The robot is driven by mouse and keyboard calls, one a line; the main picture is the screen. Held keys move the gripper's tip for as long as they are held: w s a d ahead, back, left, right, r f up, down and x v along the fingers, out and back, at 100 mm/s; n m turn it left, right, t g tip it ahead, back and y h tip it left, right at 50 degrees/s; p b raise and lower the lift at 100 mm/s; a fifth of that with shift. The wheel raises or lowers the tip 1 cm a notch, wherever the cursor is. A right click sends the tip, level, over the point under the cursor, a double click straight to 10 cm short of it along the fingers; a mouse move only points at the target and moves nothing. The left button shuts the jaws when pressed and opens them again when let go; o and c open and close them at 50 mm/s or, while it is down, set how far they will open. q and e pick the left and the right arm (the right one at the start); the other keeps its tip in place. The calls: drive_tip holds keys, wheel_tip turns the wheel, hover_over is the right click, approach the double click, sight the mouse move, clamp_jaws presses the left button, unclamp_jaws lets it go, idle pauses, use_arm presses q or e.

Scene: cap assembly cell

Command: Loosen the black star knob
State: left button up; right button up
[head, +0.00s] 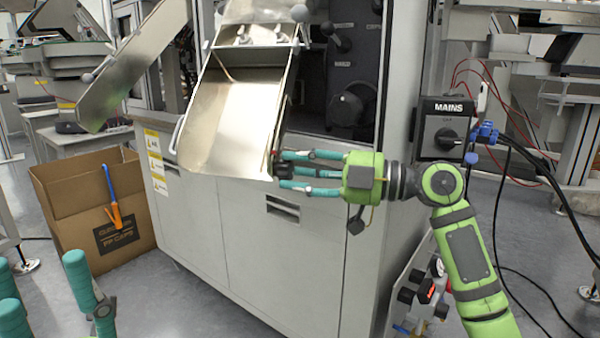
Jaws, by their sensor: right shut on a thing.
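The black star knob (284,168) appears as a small dark shape at the lower right edge of the metal chute (215,130). It is mostly hidden by the fingers of my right gripper (290,171). That gripper reaches in from the right, with its teal fingers pointing left, and is shut on the knob. The knob's arms and its thread cannot be made out. My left gripper (42,285) shows at the bottom left corner. Its teal fingers point up, stand well apart and are empty, far from the knob.
A grey cabinet (250,235) stands below the chute. A cardboard box (75,190) with an orange and blue tool (112,195) over its rim stands at left. A MAINS switch box (443,128) and hanging cables are at right. Grey floor is open at front.

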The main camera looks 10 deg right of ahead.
drive_tip(key=shift+f, duration=0.3)
drive_tip(key=o, duration=1.2)
drive_tip(key=shift+c, duration=0.2)
drive_tip(key=shift+r, duration=0.1)
drive_tip(key=shift+d, duration=0.1)
drive_tip(key=v, duration=1.1)
drive_tip(key=shift+s+d, duration=0.2)
drive_tip(key=shift+d, duration=0.15)
drive_tip(key=shift+s, duration=0.1)
